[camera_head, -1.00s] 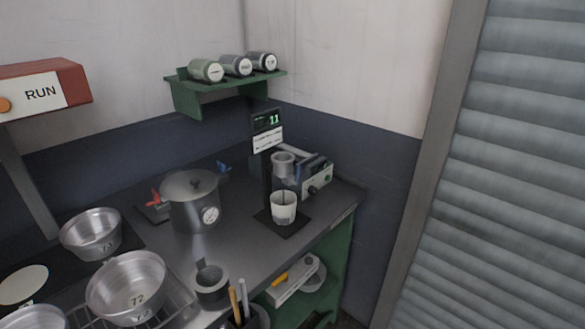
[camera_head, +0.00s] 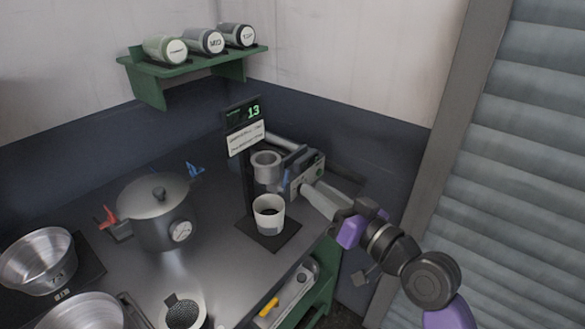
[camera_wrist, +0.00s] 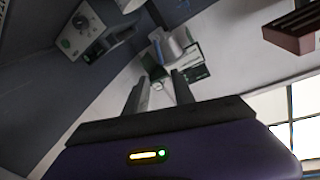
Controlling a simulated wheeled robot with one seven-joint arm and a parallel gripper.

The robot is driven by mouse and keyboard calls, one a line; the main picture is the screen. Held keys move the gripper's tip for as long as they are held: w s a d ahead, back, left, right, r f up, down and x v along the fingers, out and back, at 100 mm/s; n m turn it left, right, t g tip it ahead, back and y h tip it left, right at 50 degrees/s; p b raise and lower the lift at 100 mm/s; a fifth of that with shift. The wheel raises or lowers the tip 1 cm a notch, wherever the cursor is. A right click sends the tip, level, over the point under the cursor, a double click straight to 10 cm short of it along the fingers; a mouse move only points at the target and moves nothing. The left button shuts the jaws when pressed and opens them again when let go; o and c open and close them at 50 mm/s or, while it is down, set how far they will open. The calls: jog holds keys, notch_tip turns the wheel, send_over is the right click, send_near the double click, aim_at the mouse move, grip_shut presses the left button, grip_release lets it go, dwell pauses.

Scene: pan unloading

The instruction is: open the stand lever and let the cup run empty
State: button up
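The stand holds a grey metal cup (camera_head: 266,168) above a white cup (camera_head: 269,217) on a dark mat (camera_head: 287,238). The lower cup looks dark inside. The stand's display (camera_head: 243,113) reads 13, with a white label below it. I cannot clearly make out the stand lever. My gripper (camera_head: 312,192) reaches in from the right, beside the stand and in front of a grey box with a knob (camera_head: 304,176). In the wrist view, the two fingers of my gripper (camera_wrist: 161,90) stand apart with nothing visible gripped. The metal cup (camera_wrist: 171,46) shows beyond them.
A lidded pot with a gauge (camera_head: 158,212) stands left of the stand, between a red handle (camera_head: 108,216) and a blue one (camera_head: 195,169). Metal pans (camera_head: 38,262) are at lower left. A green shelf (camera_head: 190,66) with several canisters hangs above. A grey shutter (camera_head: 530,180) is at right.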

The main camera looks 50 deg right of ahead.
aim_at(288, 172)
jog(key=w, duration=0.2)
jog(key=w+p, duration=0.1)
jog(key=w, duration=0.1)
jog(key=w+p, duration=0.1)
jog(key=w, duration=0.1)
jog(key=shift+d, duration=0.35)
jog(key=shift+w+d+f, duration=0.15)
jog(key=shift+w+f, duration=0.05)
jog(key=shift+w, duration=0.65)
jog(key=shift+c, duration=0.2)
grip_shut()
